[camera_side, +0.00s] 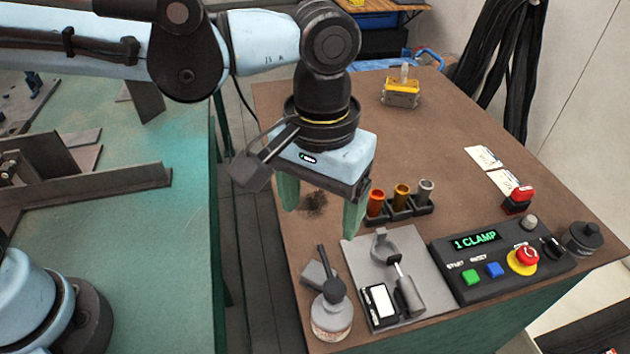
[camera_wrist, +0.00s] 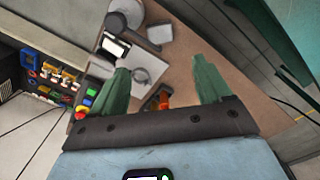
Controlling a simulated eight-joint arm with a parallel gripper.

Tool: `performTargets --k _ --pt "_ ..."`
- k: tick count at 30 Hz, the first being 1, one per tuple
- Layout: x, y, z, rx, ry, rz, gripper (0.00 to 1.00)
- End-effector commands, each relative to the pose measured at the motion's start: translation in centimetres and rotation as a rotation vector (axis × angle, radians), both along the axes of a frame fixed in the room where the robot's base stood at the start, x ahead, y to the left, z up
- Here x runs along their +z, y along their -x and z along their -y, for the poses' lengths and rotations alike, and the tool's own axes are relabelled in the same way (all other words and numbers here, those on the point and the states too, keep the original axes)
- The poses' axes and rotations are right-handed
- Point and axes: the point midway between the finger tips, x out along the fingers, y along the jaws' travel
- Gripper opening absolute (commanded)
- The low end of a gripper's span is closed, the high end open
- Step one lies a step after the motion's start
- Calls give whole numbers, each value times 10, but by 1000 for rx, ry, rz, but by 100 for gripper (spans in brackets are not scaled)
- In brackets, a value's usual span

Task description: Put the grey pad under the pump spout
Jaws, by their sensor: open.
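A small grey pad (camera_side: 316,274) lies on the brown bench, close behind the pump bottle (camera_side: 331,318). The bottle is pale with a dark pump head, and its dark spout reaches back beside or across the pad in the side view; I cannot tell whether it is over the pad. A grey block, probably the pad, shows in the wrist view (camera_wrist: 160,34). My gripper (camera_side: 320,220) is open and empty, pointing down above the bench, behind and above the pad. Its green fingers also show apart in the wrist view (camera_wrist: 162,70).
A grey plate (camera_side: 358,262) with a clamp stands right of the pad. Behind it is a rack of coloured cylinders (camera_side: 400,208). A control box (camera_side: 500,262) reading "1 CLAMP" is at the right.

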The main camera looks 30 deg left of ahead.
Motion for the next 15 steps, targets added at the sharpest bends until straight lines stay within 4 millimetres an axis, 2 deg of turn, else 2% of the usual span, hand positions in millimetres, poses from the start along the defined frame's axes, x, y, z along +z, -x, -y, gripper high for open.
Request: performTargets --k 2,5,8,10,15 --pt "3 -2 -5 2 6 6 77" --pt "7 -9 -25 7 29 35 77" --pt "11 -18 -61 13 67 95 77" --pt "12 -23 -93 15 91 154 77" --pt "9 -25 -165 15 113 317 77"
